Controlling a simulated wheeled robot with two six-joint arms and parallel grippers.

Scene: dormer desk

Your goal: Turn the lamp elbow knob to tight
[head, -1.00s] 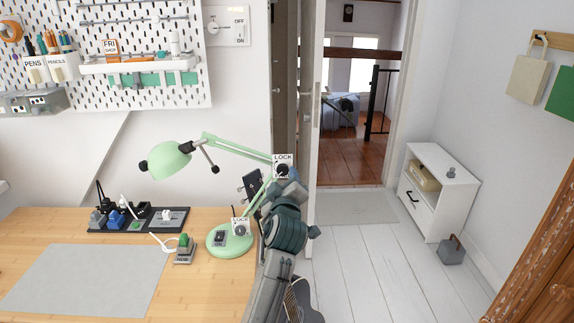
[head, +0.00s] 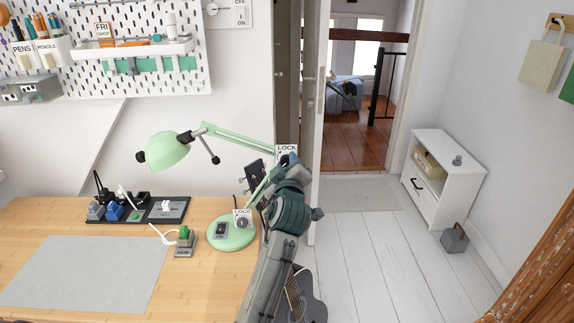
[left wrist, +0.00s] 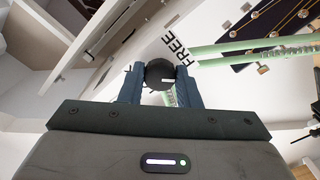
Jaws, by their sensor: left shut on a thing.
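The green desk lamp (head: 168,151) stands at the desk's right edge on a round green base (head: 232,236). A white LOCK plate (head: 287,149) sits at its elbow, on the right. My left gripper (head: 287,160) is at this plate and mostly hides the elbow knob in the head view. In the left wrist view my left gripper (left wrist: 159,82) is shut on the round black elbow knob (left wrist: 158,72), one finger on each side. A white mark shows on the knob's face, and the word FREE (left wrist: 174,48) is printed beside it. My right gripper is not in view.
A second LOCK plate (head: 242,217) with its own knob stands on the lamp base. The black tray (head: 140,210) and a grey mat (head: 88,272) lie on the desk.

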